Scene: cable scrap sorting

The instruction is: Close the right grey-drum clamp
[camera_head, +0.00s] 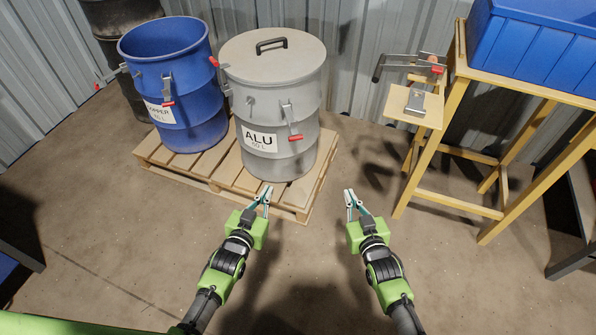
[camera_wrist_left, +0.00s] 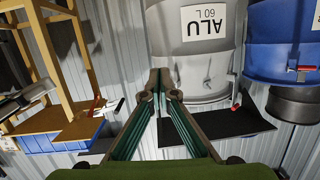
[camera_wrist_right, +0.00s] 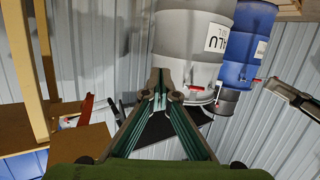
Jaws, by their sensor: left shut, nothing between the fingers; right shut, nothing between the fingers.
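The grey drum (camera_head: 270,105), labelled ALU, stands upright on the wooden pallet with a grey lid (camera_head: 273,55) on top. Its right clamp (camera_head: 290,120) is on the front wall, a metal lever hanging down with a red grip at its lower end. Its left clamp (camera_head: 221,80) sticks out from the left side, red tip up. My left gripper (camera_head: 264,193) is shut and empty, low in front of the drum. My right gripper (camera_head: 350,197) is shut and empty, right of the pallet and apart from the drum. The drum also shows in the right wrist view (camera_wrist_right: 185,50).
A blue drum (camera_head: 190,100) stands left of the grey one on the pallet (camera_head: 240,187). A yellow wooden stand (camera_head: 460,90) with a small shelf, a clamp tool and a blue bin (camera_head: 535,50) is at right. The floor between pallet and stand is clear.

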